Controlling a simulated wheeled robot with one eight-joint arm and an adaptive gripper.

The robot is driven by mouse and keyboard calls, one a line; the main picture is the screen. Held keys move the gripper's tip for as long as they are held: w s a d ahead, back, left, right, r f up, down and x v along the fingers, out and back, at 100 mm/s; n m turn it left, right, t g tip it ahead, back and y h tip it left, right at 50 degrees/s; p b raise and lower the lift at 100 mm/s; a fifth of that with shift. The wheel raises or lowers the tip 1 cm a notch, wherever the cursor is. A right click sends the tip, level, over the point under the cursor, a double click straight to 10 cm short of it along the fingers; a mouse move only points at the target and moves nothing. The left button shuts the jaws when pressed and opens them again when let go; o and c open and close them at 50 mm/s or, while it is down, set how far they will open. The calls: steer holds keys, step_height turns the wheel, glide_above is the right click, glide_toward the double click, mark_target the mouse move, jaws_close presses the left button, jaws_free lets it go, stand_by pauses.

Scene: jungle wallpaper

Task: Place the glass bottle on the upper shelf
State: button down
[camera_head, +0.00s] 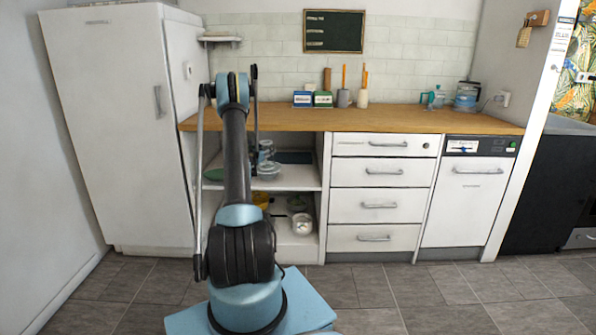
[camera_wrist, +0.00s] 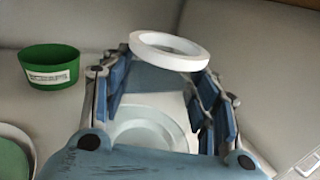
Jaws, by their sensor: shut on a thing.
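In the wrist view my gripper (camera_wrist: 163,78) has its blue-padded fingers on both sides of a thing with a thick white ring-like rim (camera_wrist: 170,50). I take this to be the glass bottle, but its clear body is hard to make out between the fingers. A pale round shape lies below, between the fingers. In the head view my arm covers part of the open shelf unit, and gripper and bottle cannot be told apart clearly there. The upper shelf (camera_head: 300,180) is the white board under the wooden counter.
A green bowl with a label (camera_wrist: 50,68) stands left of my gripper; another green round thing (camera_wrist: 12,160) is at the lower left. Glassy dishes (camera_head: 268,170) show on the upper shelf. The lower shelf holds a white jar (camera_head: 302,223). Drawers (camera_head: 380,205) stand to the right.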

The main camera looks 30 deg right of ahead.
steer(key=s+d, duration=0.5)
steer(key=d, duration=0.3)
steer(key=s+d, duration=0.4)
steer(key=d, duration=0.3)
step_height(320, 180, down, 7)
steer(key=shift+s+d, duration=0.15)
steer(key=shift+d, duration=0.1)
steer(key=c, duration=0.6)
jaws_free()
